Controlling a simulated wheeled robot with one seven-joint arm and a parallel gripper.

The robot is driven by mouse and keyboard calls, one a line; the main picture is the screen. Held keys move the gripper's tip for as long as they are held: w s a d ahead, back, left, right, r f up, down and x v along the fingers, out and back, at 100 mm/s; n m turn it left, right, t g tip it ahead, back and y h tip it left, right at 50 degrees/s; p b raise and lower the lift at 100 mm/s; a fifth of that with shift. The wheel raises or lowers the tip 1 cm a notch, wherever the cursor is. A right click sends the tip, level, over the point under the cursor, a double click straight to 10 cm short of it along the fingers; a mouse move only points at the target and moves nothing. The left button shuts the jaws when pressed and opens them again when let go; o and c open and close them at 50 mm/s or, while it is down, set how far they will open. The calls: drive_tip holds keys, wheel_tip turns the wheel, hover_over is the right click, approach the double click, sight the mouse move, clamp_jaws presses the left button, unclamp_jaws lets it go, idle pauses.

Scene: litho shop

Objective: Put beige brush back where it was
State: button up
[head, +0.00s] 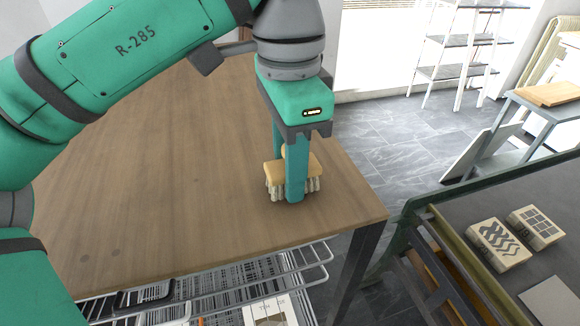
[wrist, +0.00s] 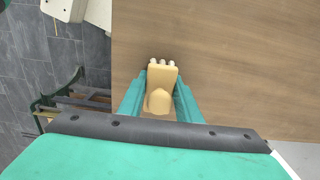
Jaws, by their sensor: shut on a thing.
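The beige brush (head: 272,172) has a pale tan body and whitish bristles that point down. It is on or just above the brown wooden table (head: 160,190), near the table's right corner; I cannot tell whether the bristles touch the wood. My gripper (head: 293,190) points straight down and is shut on the brush, with one finger hiding part of it. In the wrist view the brush (wrist: 160,88) sits between the two green fingers (wrist: 160,100), with a few bristle tips showing at its far end.
A wire rack (head: 300,256) with papers is under the table's front edge. At the right, a dark-topped bench (head: 478,268) holds two patterned blocks (head: 498,243) (head: 537,226). A grey tiled floor gap lies between them. The left and middle tabletop is clear.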

drive_tip(key=shift+w+f, duration=0.1)
drive_tip(key=shift+f, duration=0.15)
drive_tip(key=o, duration=1)
drive_tip(key=r, duration=1)
drive_tip(key=shift+s+r, duration=0.3)
drive_tip(key=shift+s, duration=0.1)
drive_tip(key=shift+r, duration=0.2)
